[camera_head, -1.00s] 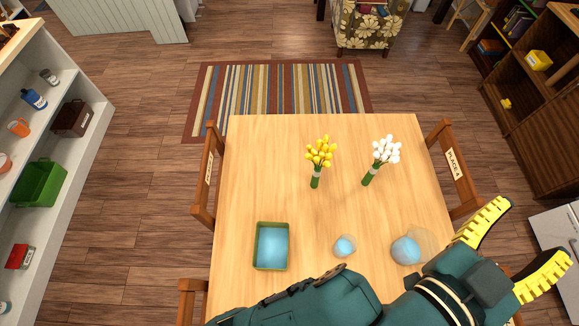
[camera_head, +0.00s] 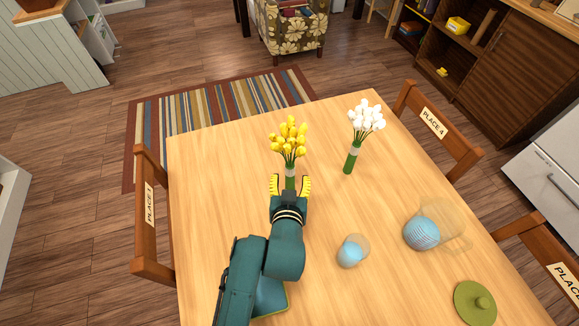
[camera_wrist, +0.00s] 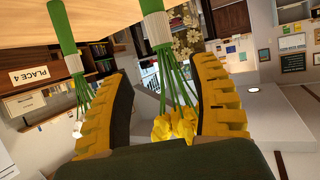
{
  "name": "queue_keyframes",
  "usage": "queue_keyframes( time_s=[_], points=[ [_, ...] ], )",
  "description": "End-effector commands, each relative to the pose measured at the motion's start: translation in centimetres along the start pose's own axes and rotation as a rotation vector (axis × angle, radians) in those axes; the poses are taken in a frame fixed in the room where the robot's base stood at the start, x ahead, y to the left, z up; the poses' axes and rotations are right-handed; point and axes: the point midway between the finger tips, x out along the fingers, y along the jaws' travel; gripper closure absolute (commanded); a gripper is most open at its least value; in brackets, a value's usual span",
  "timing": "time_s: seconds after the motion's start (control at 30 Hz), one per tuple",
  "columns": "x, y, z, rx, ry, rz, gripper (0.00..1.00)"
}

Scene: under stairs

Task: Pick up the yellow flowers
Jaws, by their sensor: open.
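The yellow flowers (camera_head: 289,138) are a bunch with green stems, standing on the wooden table (camera_head: 215,160) in the head view. My gripper (camera_head: 290,186) is open, with its yellow fingers on either side of the lower green stem part. In the wrist view the yellow flowers (camera_wrist: 175,126) show upside down between the two spread fingers (camera_wrist: 165,105), with the stems running up to a pale band. I cannot tell whether either finger touches the stems. The base of the bunch is partly hidden by my gripper in the head view.
White flowers (camera_head: 366,118) stand to the right of the yellow ones. Chairs (camera_head: 150,215) (camera_head: 440,125) flank the table.

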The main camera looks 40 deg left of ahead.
Motion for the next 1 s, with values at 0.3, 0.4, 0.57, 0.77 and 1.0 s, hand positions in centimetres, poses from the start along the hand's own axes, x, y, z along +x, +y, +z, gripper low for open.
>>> queue_keyframes(
  time_s=[0.3,0.4,0.57,0.77,1.0],
  points=[
    [4.6,-0.2,0.1,0.001,0.001,-0.001,0.39],
    [6.5,-0.4,0.2,0.000,0.000,-0.001,0.39],
    [8.5,-0.4,0.2,0.000,0.000,0.000,0.39],
    [8.7,-0.4,0.1,0.001,0.001,0.000,0.39],
    [8.6,-0.4,0.1,0.001,0.001,0.000,0.77]
  ],
)
